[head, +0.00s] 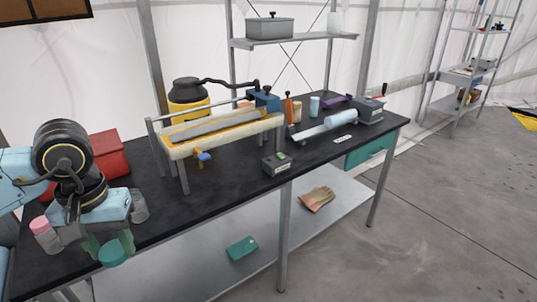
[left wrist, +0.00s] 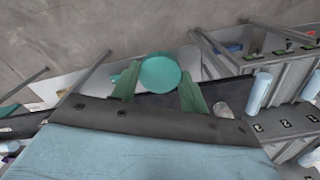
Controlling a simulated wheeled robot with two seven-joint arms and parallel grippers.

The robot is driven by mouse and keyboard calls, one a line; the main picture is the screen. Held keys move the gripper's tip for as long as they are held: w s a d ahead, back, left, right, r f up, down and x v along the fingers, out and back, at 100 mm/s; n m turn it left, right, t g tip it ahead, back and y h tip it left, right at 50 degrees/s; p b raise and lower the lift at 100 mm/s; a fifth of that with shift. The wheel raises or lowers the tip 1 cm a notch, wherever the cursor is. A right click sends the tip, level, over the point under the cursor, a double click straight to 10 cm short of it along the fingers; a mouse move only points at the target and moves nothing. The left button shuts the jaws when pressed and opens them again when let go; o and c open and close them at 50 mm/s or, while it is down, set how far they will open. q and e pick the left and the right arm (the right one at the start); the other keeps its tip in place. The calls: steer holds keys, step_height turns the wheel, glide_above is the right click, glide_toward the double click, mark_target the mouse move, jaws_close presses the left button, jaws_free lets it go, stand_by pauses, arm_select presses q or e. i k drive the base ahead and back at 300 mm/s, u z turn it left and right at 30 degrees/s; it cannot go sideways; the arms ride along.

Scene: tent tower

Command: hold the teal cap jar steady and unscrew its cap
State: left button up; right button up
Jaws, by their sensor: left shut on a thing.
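The teal cap (head: 112,254) of the jar shows low at the left in the head view, close to the bench's front edge. It also fills the middle of the left wrist view as a round teal disc (left wrist: 160,73). My left gripper (head: 104,246) has its green fingers on both sides of the jar and is shut on it; the fingers also show in the left wrist view (left wrist: 158,88). The jar's body is mostly hidden by the cap and fingers. I cannot tell whether its base touches the bench. My right gripper is in neither view.
A pink-capped jar (head: 45,236) stands left of my gripper and a grey jar (head: 139,206) right of it. A red box (head: 106,153) is behind. A metal-legged frame (head: 222,135) stands farther right on the black bench (head: 225,205). A teal box (head: 241,248) lies on the lower shelf.

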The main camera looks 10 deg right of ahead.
mark_target(142, 213)
steer(key=z, duration=1.1)
steer(key=i, duration=0.7)
steer(key=u, duration=0.5)
